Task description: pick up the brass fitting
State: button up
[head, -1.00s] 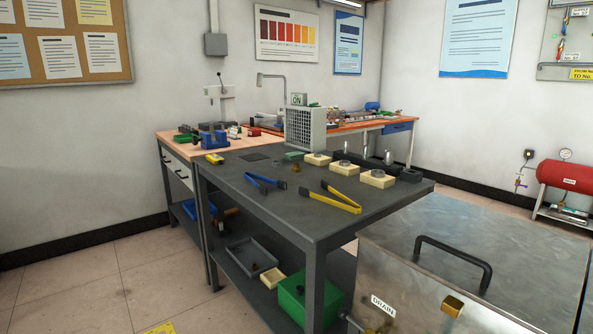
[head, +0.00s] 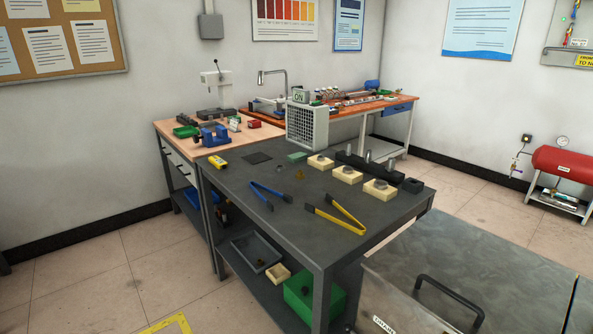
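A small brass-coloured piece (head: 299,174), which looks like the brass fitting, sits on the dark grey workbench (head: 330,235). It is left of the cream blocks and behind the tongs. It is small in the head view, so its exact shape is unclear. My gripper is not in view.
Blue tongs (head: 268,197) and yellow tongs (head: 337,215) lie near the bench front. Cream blocks (head: 347,177) and a dark rack (head: 363,164) stand at right. A grey grilled unit (head: 307,127) stands behind. A metal cabinet with a handle (head: 450,300) is at front right. Floor is clear at left.

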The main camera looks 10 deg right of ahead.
aim_at(299, 175)
jog(key=i+j+z, duration=0.1)
jog(key=i+j, duration=1.1)
jog(key=i+j+z, duration=0.15)
jog(key=i+j, duration=1.05)
jog(key=j, duration=0.15)
jog(key=i+j+z, duration=0.15)
jog(key=i+j, duration=0.4)
jog(key=j, duration=0.15)
